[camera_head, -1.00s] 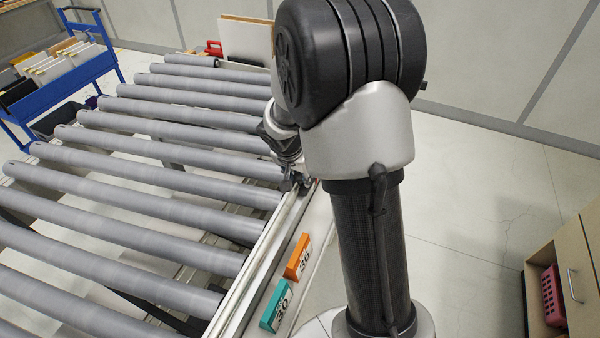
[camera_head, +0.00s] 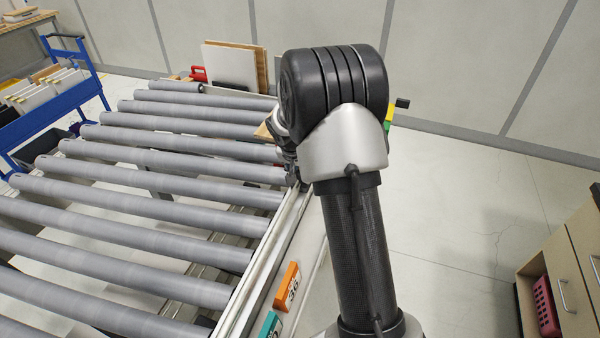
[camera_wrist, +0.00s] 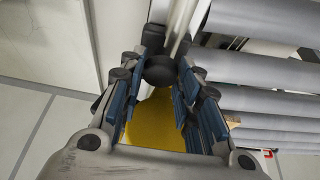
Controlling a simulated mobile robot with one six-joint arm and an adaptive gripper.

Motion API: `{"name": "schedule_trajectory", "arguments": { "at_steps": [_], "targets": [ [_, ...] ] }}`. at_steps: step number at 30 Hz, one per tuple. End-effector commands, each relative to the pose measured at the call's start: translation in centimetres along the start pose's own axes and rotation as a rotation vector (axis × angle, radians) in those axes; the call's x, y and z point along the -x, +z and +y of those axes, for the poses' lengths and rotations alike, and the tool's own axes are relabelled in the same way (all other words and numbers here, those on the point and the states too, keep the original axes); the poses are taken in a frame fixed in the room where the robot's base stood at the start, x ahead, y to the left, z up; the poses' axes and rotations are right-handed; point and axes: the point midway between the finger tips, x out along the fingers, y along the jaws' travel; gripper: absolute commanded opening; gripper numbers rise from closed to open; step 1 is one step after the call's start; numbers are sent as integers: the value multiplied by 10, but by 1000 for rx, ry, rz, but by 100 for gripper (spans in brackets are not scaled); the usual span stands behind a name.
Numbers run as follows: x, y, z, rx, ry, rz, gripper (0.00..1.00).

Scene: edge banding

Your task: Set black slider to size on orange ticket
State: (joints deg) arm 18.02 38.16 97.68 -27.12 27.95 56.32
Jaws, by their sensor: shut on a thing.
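The orange ticket (camera_head: 288,287) reads 36 and sits on the outer side of the conveyor's front rail (camera_head: 262,262). My gripper (camera_head: 293,172) is over this rail, further back than the ticket and mostly hidden by my arm. In the wrist view my gripper (camera_wrist: 160,78) has its blue-padded fingers on both sides of a round black piece, the black slider (camera_wrist: 160,70), and is shut on it. The slider sits at a pale rail that runs up the picture. Any scale or size mark beside the slider is not legible.
A teal ticket (camera_head: 270,326) lies nearer than the orange one. Grey rollers (camera_head: 150,205) fill the left. Upright boards (camera_head: 228,68) stand at the back. A blue cart (camera_head: 60,75) is at far left, a drawer cabinet (camera_head: 572,262) at right. Yellow shows beneath the fingers (camera_wrist: 155,122).

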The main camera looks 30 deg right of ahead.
Motion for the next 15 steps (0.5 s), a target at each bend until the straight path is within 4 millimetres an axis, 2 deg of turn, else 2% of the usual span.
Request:
{"name": "schedule_trajectory", "arguments": {
  "at_steps": [1, 2, 10, 15],
  "targets": [
    [1, -1, 0, 0, -1, 2, 0],
    [1, -1, 0, 0, -1, 2, 32],
    [1, -1, 0, 0, -1, 2, 50],
    [1, 0, 0, 0, 0, 1, 50]
  ]
}}
